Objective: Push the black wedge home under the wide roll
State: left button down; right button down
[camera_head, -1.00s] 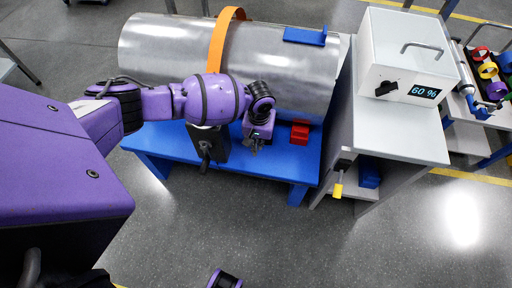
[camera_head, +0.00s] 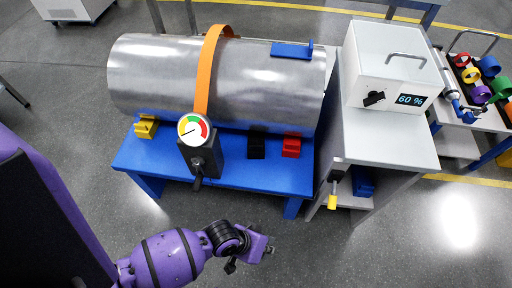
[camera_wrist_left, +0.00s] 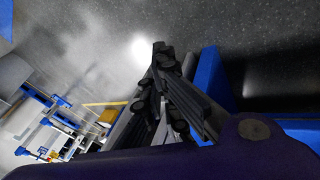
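The wide roll (camera_head: 160,75) is a large metal cylinder lying on a blue low bench (camera_head: 235,180), with an orange strap (camera_head: 210,65) over it. The black wedge (camera_head: 257,145) sits at the roll's near lower edge, between the dial stand and the red wedge (camera_head: 291,146). I cannot tell whether it touches the roll. A yellow wedge (camera_head: 146,126) sits at the left end. My left gripper (camera_head: 268,250) is in front of the bench, apart from the wedge. In the left wrist view its fingers (camera_wrist_left: 162,55) converge at the tips, with nothing visible between them. My right gripper is out of view.
A dial gauge (camera_head: 193,129) on a dark stand with a lever stands at the bench front, left of the black wedge. A grey cabinet (camera_head: 385,135) with a white box (camera_head: 395,65) reading 60 % stands close on the right. The floor before the bench is clear.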

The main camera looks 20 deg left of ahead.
pick_arm(q)
jog(key=s+a+r+t+y, duration=0.2)
jog(key=s+a+r, duration=0.1)
jog(key=s+a, duration=0.4)
jog(key=s+a+r+t+y, duration=0.2)
jog(key=s+a+r+y, duration=0.1)
jog(key=s+a, duration=0.4)
jog(key=shift+s+a+r, duration=0.35)
jog(key=shift+s+r, duration=0.1)
jog(key=shift+r, duration=0.3)
